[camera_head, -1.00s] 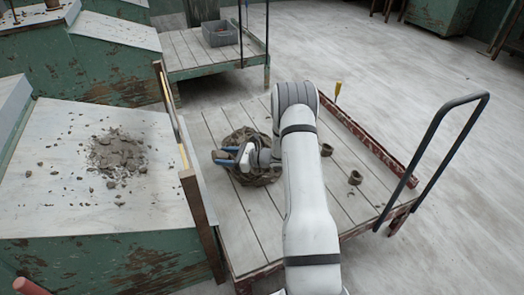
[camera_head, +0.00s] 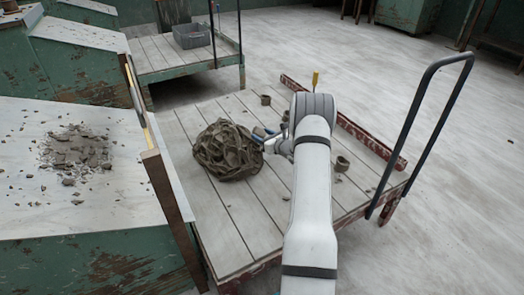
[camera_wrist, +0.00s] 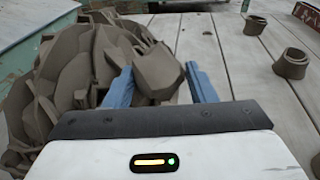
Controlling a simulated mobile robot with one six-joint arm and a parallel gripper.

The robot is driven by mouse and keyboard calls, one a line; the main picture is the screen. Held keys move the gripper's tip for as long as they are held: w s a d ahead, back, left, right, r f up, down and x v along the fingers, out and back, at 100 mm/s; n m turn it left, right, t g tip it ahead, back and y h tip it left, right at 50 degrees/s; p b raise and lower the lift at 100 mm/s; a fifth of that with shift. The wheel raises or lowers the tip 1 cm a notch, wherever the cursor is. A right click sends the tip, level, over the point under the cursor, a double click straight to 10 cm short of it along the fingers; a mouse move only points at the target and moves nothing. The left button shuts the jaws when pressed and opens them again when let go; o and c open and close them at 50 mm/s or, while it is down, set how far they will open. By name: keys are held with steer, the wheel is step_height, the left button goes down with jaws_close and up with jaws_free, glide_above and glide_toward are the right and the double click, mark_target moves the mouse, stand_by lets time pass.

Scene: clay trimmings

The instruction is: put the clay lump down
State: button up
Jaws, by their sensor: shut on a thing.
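A grey-brown clay lump (camera_wrist: 157,72) sits between the two blue fingers of my gripper (camera_wrist: 162,88) in the wrist view. My gripper is shut on it. In the head view the blue fingers of my gripper (camera_head: 267,136) are at the right side of a big heap of clay trimmings (camera_head: 226,152), and the lump cannot be made out there. The heap lies on the plank cart (camera_head: 240,228) and also fills the left of the wrist view (camera_wrist: 50,85). I cannot tell whether the held lump touches the heap.
Ring-shaped clay pieces (camera_head: 342,163) and (camera_wrist: 293,63) lie on the cart to the right. A yellow-handled tool (camera_head: 315,79) is at its far edge. A dark handrail (camera_head: 425,125) rises at the right. A bench with clay scraps (camera_head: 75,150) stands left. Bare planks show in front.

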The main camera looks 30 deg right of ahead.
mark_target(263, 155)
step_height(263, 155, down, 7)
steer(key=b, duration=0.2)
steer(key=shift+r+b, duration=0.15)
steer(key=shift+b, duration=0.15)
steer(key=o, duration=0.8)
